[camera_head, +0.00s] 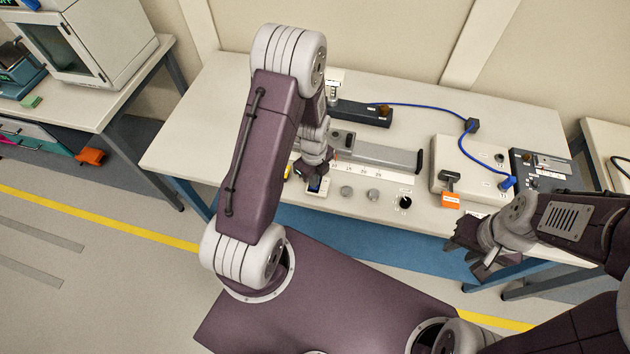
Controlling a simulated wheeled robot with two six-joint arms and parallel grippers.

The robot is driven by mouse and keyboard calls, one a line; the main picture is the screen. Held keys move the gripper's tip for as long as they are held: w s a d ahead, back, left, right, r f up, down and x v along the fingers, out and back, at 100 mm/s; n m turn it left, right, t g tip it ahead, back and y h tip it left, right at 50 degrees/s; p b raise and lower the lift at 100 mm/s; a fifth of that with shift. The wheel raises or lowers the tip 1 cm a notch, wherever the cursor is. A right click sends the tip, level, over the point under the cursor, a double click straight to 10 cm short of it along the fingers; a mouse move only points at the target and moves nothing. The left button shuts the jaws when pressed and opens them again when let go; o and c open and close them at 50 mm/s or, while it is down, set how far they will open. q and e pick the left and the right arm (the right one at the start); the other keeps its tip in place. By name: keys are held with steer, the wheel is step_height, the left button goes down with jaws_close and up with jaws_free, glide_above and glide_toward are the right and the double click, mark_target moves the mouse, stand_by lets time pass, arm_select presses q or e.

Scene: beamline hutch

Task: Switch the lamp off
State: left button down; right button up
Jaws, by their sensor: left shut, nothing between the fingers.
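My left gripper (317,176) is shut and empty. It points down at the front edge of the middle bench, just over a small dark switch-like part with a blue face (318,187) on a white plate. I cannot tell whether it touches that part. No lamp can be clearly made out; my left arm hides part of the bench. My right gripper (472,254) is open and empty, in front of the bench's right front edge.
The bench (190,140) bears a grey rail (375,153), round knobs (371,195), a black knob (405,202), an orange-tagged lever (450,200) on a pale box and a blue cable (430,106). A cabinet (85,45) stands on the left bench.

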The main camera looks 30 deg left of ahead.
arm_select(q)
steer(key=shift+f+b, duration=0.4)
steer(key=shift+f, duration=0.15)
step_height(320, 180, up, 7)
steer(key=p, duration=0.6)
steer(key=shift+r+p, duration=0.15)
steer(key=shift+p, duration=0.2)
steer(key=w+d+r+n+t+b, duration=0.2)
steer(key=d+r+t, duration=0.15)
steer(key=r, duration=0.65)
steer(key=s+r+n+g, duration=0.1)
steer(key=s+n, duration=0.4)
steer(key=n, duration=0.5)
steer(key=s+d+r+n+g, duration=0.1)
steer(key=s+n, duration=0.4)
steer(key=n, duration=0.4)
steer(key=shift+s+d+n, duration=0.2)
steer(key=shift+s+n, duration=0.05)
steer(key=shift+n, duration=0.15)
